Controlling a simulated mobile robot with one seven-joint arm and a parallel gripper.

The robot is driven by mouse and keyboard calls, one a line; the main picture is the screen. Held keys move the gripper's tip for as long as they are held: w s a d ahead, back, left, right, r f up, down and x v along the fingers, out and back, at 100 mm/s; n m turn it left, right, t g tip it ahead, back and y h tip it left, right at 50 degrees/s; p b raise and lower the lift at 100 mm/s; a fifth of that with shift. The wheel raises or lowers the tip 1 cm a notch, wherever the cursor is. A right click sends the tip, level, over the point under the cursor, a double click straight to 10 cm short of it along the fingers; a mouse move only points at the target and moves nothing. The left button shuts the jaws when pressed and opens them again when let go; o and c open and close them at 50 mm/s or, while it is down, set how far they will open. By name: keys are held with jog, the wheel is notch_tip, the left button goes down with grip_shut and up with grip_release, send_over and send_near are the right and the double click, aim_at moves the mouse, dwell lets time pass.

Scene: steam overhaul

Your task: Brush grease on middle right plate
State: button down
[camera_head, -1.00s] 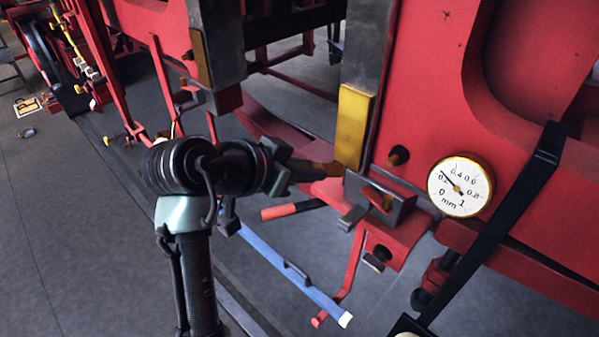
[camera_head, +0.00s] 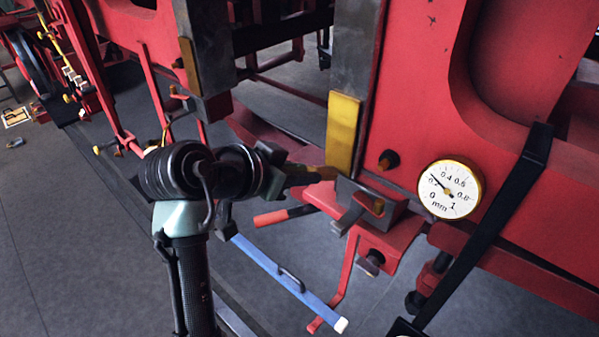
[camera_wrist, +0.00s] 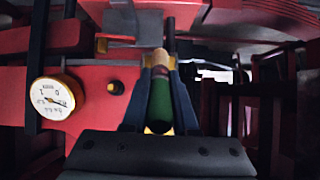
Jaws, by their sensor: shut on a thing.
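My gripper (camera_head: 280,174) is shut on a brush. In the wrist view its fingers (camera_wrist: 160,115) close around the brush's green handle (camera_wrist: 160,98), with a tan part beyond it. In the head view the brush's brownish end (camera_head: 316,173) points right, at the lower end of a yellow plate (camera_head: 342,132). This plate stands upright on the right grey post. I cannot tell whether the bristles touch it. A second, duller yellow plate (camera_head: 189,65) is on the left post. Any grease on the plates cannot be made out.
A dial gauge (camera_head: 449,190) sits on the red frame (camera_head: 420,90) at right; it also shows in the wrist view (camera_wrist: 52,97). A steel block (camera_head: 368,204) juts out below the yellow plate. A blue bar (camera_head: 290,278) and black strap (camera_head: 490,225) are nearby. Open floor lies at left.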

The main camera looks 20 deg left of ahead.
jog(key=shift+w, duration=0.2)
jog(key=shift+r, duration=0.1)
jog(key=shift+s+r+p, duration=0.1)
jog(key=shift+r+p, duration=1.55)
jog(key=shift+r, duration=0.35)
jog(key=shift+r+p, duration=3.1)
jog(key=shift+r, duration=0.75)
jog(key=shift+f+b, duration=4.25)
jog(key=shift+f, duration=1.75)
jog(key=shift+r, duration=0.1)
jog(key=shift+s+a+p, duration=0.15)
jog(key=shift+s+a, duration=0.15)
jog(key=shift+s, duration=0.6)
jog(key=shift+s+a+p, duration=0.2)
jog(key=shift+s+a, duration=0.15)
jog(key=shift+s, duration=0.6)
jog(key=shift+s+a+p, duration=0.15)
jog(key=shift+s+a, duration=0.15)
jog(key=shift+s, duration=0.6)
